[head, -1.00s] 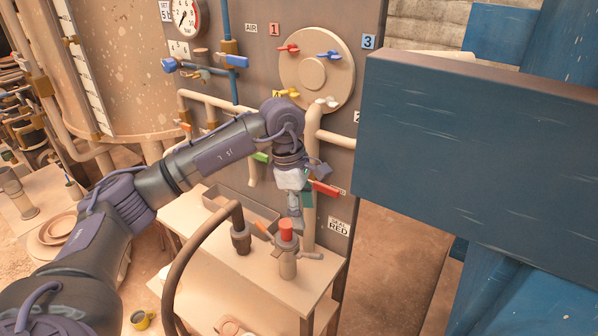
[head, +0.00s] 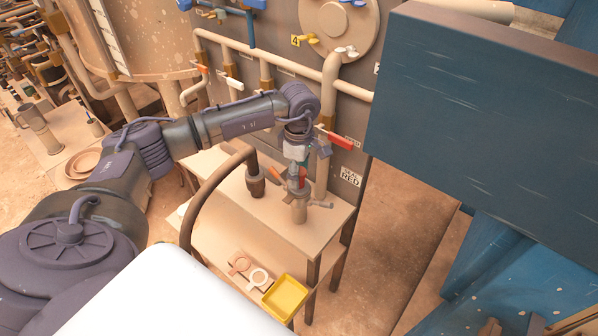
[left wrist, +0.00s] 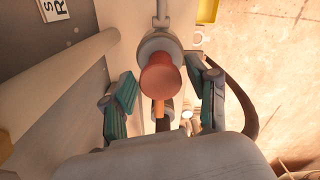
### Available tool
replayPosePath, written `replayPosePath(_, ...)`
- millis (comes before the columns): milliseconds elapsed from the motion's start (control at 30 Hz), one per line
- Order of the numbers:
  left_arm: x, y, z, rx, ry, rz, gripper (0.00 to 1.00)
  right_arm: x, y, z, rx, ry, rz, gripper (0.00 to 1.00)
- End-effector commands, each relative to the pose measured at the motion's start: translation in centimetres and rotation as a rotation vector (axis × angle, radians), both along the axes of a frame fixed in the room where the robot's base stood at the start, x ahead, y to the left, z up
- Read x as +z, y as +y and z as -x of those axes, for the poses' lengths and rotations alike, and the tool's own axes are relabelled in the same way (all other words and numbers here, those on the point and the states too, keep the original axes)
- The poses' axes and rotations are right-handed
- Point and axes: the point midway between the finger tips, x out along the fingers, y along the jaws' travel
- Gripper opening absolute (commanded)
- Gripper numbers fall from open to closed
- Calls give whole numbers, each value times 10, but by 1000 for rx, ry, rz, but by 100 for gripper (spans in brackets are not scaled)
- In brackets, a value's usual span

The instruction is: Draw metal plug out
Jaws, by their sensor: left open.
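A red-topped plug (left wrist: 160,76) stands in an upright pale metal fitting (head: 300,211) with a side handle, on the beige bench. The fitting also shows in the left wrist view (left wrist: 157,43). My left gripper (head: 297,176) is right above the fitting and pointed down. In the left wrist view its open, teal-padded fingers (left wrist: 166,95) stand on either side of the red top, with a gap on each side. In the head view the gripper partly hides the red top. The plug's lower part is hidden inside the fitting. My right gripper is not in view.
A thick brown hose (head: 205,190) ends at a dark connector (head: 254,182) left of the fitting. A red valve handle (head: 340,141) juts from the grey panel behind. A yellow tray (head: 285,298) sits on the lower shelf. A large blue block (head: 470,100) fills the right.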

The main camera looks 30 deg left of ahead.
Motion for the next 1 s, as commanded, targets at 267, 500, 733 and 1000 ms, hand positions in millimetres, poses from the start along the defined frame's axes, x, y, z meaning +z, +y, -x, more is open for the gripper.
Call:
replayPosePath(267, -19, -1, 0, 0, 0, 1, 59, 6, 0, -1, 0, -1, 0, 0)
replayPosePath(500, -20, -1, 0, 0, -1, 1, 59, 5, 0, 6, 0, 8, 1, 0)
replayPosePath(733, -20, -1, 0, 0, 0, 1, 22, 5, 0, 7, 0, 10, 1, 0)
replayPosePath(1000, -18, -1, 0, 0, -2, 1, 0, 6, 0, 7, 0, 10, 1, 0)
